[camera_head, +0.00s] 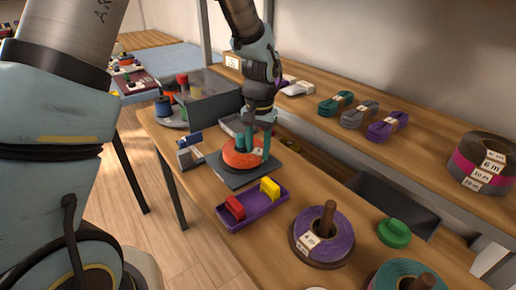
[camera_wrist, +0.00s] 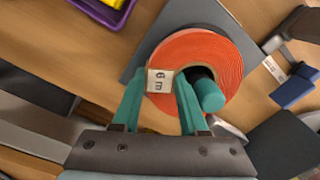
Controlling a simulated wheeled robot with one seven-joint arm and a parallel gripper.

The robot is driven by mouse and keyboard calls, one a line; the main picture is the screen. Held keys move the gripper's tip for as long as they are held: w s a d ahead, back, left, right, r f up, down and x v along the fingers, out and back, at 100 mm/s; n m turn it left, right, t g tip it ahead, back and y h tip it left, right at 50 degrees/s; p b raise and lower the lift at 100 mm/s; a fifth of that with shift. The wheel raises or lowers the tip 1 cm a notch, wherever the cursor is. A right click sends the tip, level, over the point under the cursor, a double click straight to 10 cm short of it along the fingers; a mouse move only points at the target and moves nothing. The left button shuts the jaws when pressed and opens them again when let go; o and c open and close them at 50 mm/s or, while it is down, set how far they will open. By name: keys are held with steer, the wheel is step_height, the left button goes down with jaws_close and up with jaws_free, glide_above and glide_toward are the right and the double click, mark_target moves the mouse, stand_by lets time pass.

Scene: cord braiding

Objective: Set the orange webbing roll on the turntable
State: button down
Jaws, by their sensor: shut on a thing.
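The orange webbing roll (camera_head: 240,158) lies flat at a dark grey square plate (camera_head: 231,182); I cannot tell whether it rests on the plate or hangs just above it. My gripper (camera_head: 254,146) is shut on the roll's ring from above, one teal finger outside and one in the centre hole. In the wrist view the orange roll (camera_wrist: 217,55) shows a white "6 m" label between the fingers (camera_wrist: 160,105). A round grey disc (camera_head: 177,124) with a blue spool stands at the far left of the bench and may be the turntable.
A purple tray (camera_head: 252,207) with red and yellow blocks lies in front of the plate. A blue-handled tool (camera_head: 188,140) stands at its left. A purple roll on a wooden post (camera_head: 322,237) is front right. The shelf (camera_head: 420,140) holds cord bundles.

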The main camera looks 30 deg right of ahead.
steer(key=shift+c, duration=2.1)
jaws_free()
steer(key=shift+o, duration=0.3)
steer(key=shift+c, duration=0.8)
steer(key=shift+o, duration=1.4)
steer(key=shift+w+a, duration=0.1)
